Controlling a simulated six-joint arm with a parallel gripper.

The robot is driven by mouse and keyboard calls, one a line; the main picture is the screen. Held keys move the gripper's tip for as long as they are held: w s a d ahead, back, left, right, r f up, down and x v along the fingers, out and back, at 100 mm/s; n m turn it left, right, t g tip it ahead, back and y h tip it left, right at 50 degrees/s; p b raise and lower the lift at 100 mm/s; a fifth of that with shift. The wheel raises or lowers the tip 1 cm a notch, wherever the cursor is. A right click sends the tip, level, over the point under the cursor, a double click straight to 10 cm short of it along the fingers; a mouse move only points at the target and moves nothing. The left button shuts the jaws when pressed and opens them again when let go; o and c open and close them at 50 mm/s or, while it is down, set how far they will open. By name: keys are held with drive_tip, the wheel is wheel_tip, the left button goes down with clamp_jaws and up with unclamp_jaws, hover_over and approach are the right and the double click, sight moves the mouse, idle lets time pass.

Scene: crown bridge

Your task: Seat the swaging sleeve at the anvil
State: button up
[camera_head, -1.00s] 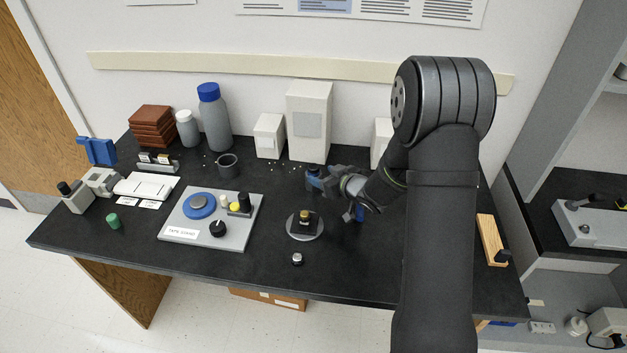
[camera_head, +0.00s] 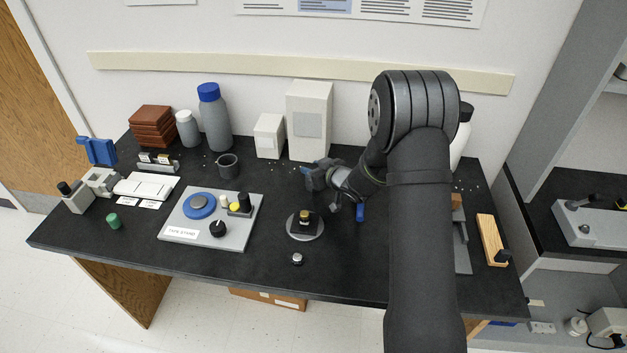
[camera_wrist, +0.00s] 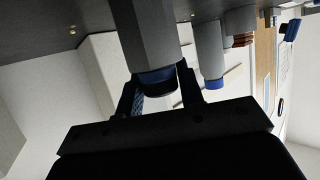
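My gripper (camera_head: 322,176) is above the middle of the bench, up and to the right of the round grey plate. In the wrist view its fingers (camera_wrist: 160,92) stand on both sides of a grey cylinder with a blue end (camera_wrist: 148,35), apparently holding it. This cylinder may be the swaging sleeve; its far end is cut off by the frame. A small black block with a brass-coloured top (camera_head: 304,219) stands on the round plate (camera_head: 292,233). It may be the anvil, but I cannot tell for sure. It is apart from my gripper.
A silver-topped knob (camera_head: 297,259) stands in front of the plate. A grey stand with a blue disc (camera_head: 199,206) is at left. White boxes (camera_head: 309,120) and a blue-capped bottle (camera_head: 215,122) stand at the back. A wooden block (camera_head: 491,239) lies at right.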

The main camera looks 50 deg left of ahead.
drive_tip(key=shift+d+f, duration=0.1)
drive_tip(key=shift+f, duration=0.05)
clamp_jaws()
drive_tip(key=shift+r, duration=0.4)
wheel_tip(320, 180, up, 4)
drive_tip(key=shift+f, duration=0.2)
drive_tip(key=w+d+r, duration=0.6)
drive_tip(key=d+r, duration=0.1)
drive_tip(key=d, duration=0.2)
drive_tip(key=s+d+n+g+h, duration=0.1)
drive_tip(key=s+n+g, duration=0.5)
drive_tip(key=s, duration=1.1)
drive_tip(key=shift+s+d+r+g+h, duration=0.2)
drive_tip(key=shift+d+r+g+h, duration=0.2)
drive_tip(key=shift+d, duration=0.15)
